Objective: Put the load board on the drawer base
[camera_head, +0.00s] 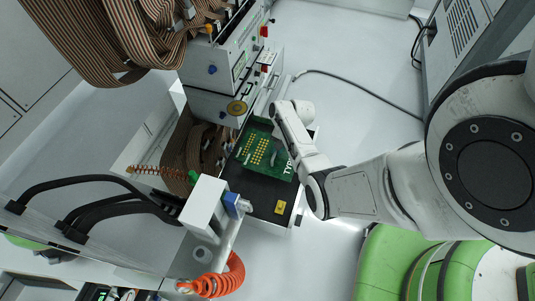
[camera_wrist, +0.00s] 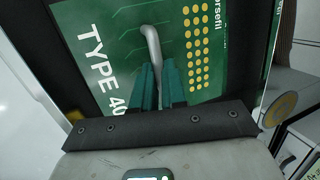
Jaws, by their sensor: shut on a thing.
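The load board (camera_head: 258,150) is green with rows of gold pads and white "TYPE" lettering. It is over the black drawer base (camera_head: 256,201), whose front part is bare. In the wrist view the board (camera_wrist: 120,65) fills most of the picture, with the dark drawer base (camera_wrist: 42,45) around it. My gripper (camera_wrist: 158,78) has its green fingers closed on the board's grey bent handle (camera_wrist: 152,42). In the head view my wrist hides the fingers and part of the board. I cannot tell whether the board touches the base or hovers just above it.
The white tester (camera_head: 213,62) with brown ribbon cables (camera_head: 128,40) stands behind the drawer. A white post (camera_head: 205,206) with a blue fitting and a coiled orange hose (camera_head: 222,278) stand at front left.

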